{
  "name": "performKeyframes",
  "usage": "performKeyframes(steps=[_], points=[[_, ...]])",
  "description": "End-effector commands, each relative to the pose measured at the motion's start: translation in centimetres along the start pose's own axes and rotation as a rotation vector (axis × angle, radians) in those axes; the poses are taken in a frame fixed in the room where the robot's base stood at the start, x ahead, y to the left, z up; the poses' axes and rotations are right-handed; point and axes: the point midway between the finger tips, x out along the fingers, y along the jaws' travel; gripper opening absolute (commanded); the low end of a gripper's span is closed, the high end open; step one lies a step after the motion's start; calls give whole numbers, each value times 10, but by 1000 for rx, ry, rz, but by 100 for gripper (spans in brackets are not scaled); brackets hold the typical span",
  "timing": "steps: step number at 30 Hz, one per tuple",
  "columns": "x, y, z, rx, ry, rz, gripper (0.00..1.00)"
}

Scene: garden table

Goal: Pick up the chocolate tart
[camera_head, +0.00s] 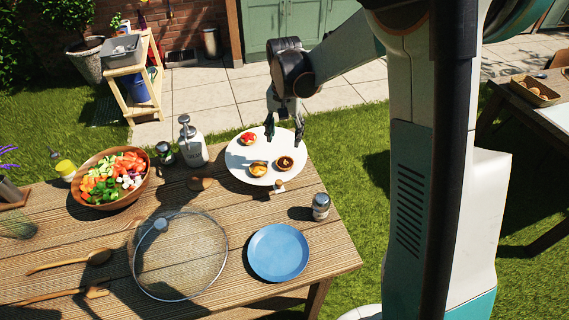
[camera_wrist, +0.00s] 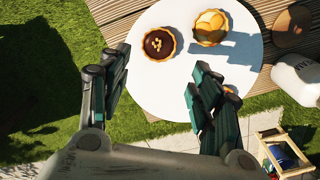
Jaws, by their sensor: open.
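The chocolate tart (camera_head: 285,163) is a small dark-filled tart in a golden crust on the right part of a round white plate (camera_head: 238,160). In the wrist view the chocolate tart (camera_wrist: 160,44) lies beyond the fingertips, roughly midway across the gap, with small bits on its top. A tart with pale slices (camera_head: 258,169) sits beside it, and a red-topped tart (camera_head: 248,139) sits toward the plate's far side. In the wrist view the red-topped one is mostly hidden behind the right finger. My gripper (camera_head: 284,131) is open and empty above the plate's far right edge; its fingers (camera_wrist: 160,66) are apart.
A white pump bottle (camera_head: 192,146) stands left of the plate, and a shaker (camera_head: 321,206) stands to its right. A blue plate (camera_head: 278,252), a glass lid (camera_head: 180,265) and a salad bowl (camera_head: 88,197) are on the wooden table (camera_head: 110,238).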

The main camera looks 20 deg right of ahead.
Motion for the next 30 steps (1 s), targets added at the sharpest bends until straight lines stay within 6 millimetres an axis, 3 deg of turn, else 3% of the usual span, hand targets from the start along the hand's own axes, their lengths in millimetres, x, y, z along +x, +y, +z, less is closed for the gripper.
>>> performKeyframes(steps=[1, 6, 17, 25, 30], points=[[14, 0, -1, 0, 0, 0, 58], [43, 0, -1, -1, 1, 0, 58], [66, 0, 0, -1, 1, 0, 58], [104, 2, 0, -1, 1, -1, 58], [109, 2, 0, -1, 1, -1, 58]])
